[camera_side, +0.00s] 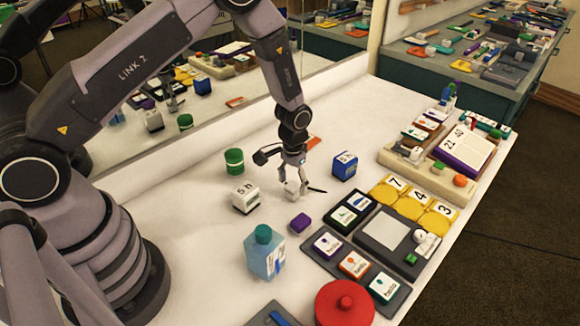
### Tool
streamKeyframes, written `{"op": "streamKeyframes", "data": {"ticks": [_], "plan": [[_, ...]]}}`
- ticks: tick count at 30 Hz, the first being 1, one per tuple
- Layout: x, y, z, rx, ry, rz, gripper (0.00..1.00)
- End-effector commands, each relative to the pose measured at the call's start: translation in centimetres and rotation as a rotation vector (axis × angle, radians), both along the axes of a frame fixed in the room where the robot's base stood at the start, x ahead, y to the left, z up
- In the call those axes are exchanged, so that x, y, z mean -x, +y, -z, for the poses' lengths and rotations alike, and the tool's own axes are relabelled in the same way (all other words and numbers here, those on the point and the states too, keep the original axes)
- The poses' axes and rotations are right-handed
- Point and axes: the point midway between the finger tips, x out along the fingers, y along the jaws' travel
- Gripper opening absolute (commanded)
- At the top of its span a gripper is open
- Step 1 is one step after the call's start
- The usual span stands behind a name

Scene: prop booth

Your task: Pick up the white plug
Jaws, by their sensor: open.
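A small white object (292,188), which looks like the white plug, is on the white table directly below my gripper. My gripper (295,178) points down at it with its jaws open. The fingers partly hide the object. I cannot tell whether they touch it or how far around it they reach. A thin dark piece (317,190) sticks out just to the right of the fingertips.
A white cube (245,197) and green cylinder (234,161) stand left of my gripper. A blue cube (344,165) stands right, a purple block (300,222) in front. A blue bottle (264,252), red lid (345,302) and dark trays (391,236) fill the foreground and right.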

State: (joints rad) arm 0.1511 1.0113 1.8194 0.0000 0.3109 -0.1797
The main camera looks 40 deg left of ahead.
Motion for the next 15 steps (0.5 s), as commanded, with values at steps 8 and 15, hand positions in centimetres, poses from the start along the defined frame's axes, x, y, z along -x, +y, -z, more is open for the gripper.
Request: {"op": "streamKeyframes", "data": {"ticks": [8,15], "plan": [[0.00,0.05,1.36,0.000,0.000,-0.001,0.63],[0.01,0.05,1.33,0.000,0.000,-0.001,0.43]]}}
